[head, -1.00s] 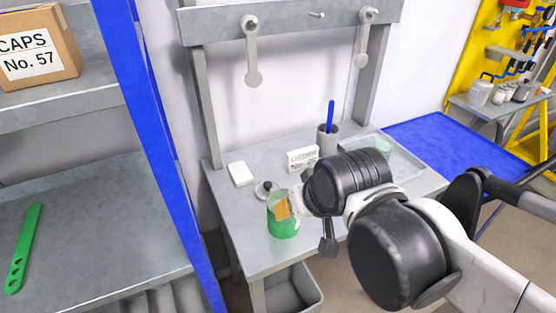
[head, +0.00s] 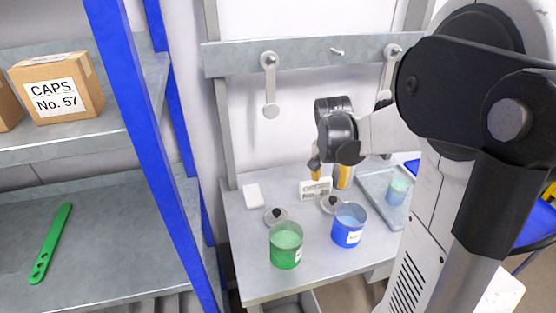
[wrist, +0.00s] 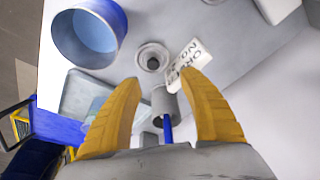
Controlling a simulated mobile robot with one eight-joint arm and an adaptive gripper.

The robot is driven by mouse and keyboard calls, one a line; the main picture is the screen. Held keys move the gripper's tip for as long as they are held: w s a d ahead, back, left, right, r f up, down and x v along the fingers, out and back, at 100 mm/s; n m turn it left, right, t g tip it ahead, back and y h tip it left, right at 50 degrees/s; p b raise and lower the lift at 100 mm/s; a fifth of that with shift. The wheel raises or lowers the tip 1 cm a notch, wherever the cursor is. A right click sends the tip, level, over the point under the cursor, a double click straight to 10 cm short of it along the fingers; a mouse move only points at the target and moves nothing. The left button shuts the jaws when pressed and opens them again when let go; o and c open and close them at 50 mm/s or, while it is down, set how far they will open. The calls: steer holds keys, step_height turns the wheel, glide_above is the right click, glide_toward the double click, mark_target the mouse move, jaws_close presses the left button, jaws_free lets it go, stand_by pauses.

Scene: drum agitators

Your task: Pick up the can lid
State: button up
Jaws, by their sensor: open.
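Two round grey lids with dark knobs lie on the grey workbench (head: 255,275). The left lid (head: 276,217) is behind the green can (head: 286,246); the right lid (head: 330,206) is behind the blue can (head: 348,230). My gripper (head: 329,178) is open and empty, above the back of the bench beyond the right lid. In the wrist view, my yellow fingers (wrist: 160,78) are spread. A lid (wrist: 152,58) lies ahead of the fingertips, apart from them, beside the blue can (wrist: 70,42). A grey cup (wrist: 164,103) with a blue stick shows between the fingers.
A white labelled block (head: 315,190) stands close to the right lid. A plain white block (head: 253,196) lies at the back left. A shallow tray (head: 370,205) holding a green-blue cup (head: 397,191) is at right. The blue shelf post (head: 145,130) borders the bench's left.

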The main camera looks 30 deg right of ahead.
mark_target(333, 198)
steer(key=x, duration=0.2)
steer(key=b+x, duration=0.1)
steer(key=x, duration=0.1)
steer(key=d+b+x, duration=0.1)
steer(key=x, duration=0.1)
steer(key=shift+s+f, duration=0.1)
steer(key=shift+f, duration=0.05)
steer(key=b+x, duration=0.2)
steer(key=x, duration=0.3)
steer(key=shift+s+d+f+b, duration=0.1)
steer(key=shift+s+b, duration=0.3)
steer(key=shift+c, duration=0.6)
steer(key=c, duration=1)
